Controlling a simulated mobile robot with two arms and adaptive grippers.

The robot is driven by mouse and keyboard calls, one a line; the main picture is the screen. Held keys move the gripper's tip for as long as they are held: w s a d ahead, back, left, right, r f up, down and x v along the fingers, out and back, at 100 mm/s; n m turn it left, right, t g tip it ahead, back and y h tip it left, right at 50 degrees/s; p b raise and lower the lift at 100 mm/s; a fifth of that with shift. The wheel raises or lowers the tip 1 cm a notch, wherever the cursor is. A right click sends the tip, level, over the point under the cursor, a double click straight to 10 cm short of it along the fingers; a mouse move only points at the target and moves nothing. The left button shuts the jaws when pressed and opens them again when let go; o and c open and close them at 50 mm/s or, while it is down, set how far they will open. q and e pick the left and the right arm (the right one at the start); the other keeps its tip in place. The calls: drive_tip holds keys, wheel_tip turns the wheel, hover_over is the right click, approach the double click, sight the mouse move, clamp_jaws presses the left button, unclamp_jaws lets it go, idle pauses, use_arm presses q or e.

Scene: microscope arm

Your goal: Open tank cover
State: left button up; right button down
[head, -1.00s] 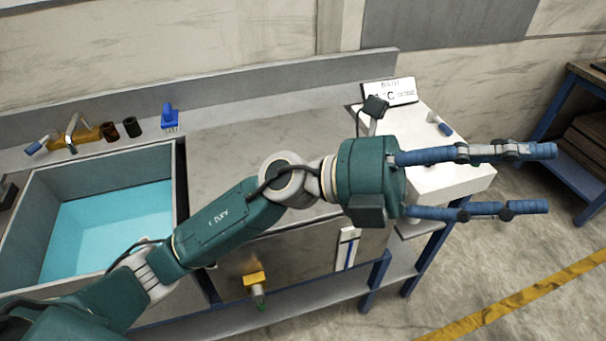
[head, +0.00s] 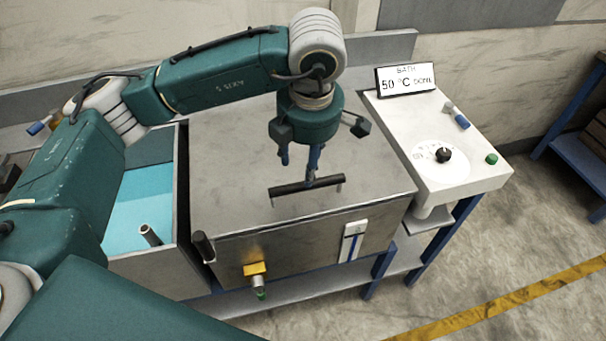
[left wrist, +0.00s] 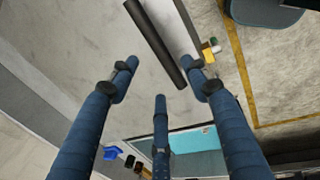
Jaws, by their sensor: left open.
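The tank cover (head: 365,170) is a flat grey metal lid on the closed tank, lying level. A dark bar handle (head: 290,188) stands on short posts near its front edge. My left gripper (head: 302,168) points down over the handle, fingers spread, with nothing held. In the head view the fingers overlap the bar, so contact is hard to judge. In the left wrist view the handle (left wrist: 155,40) runs diagonally just beyond the open fingertips (left wrist: 163,76), over the pale cover. My right gripper is out of sight.
An open basin of blue liquid (head: 140,190) lies left, partly behind my arm. A white control box (head: 440,140) with dial and "BATH 50 °C" sign (head: 406,80) stands right. A yellow-handled valve (head: 255,269) juts from the tank front.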

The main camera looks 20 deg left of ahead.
sight(303, 182)
use_arm(q)
drive_tip(key=p+x, duration=0.2)
drive_tip(key=x, duration=0.5)
drive_tip(key=shift+f, duration=0.45)
drive_tip(key=shift+c, duration=0.5)
drive_tip(key=shift+w, duration=0.1)
clamp_jaws()
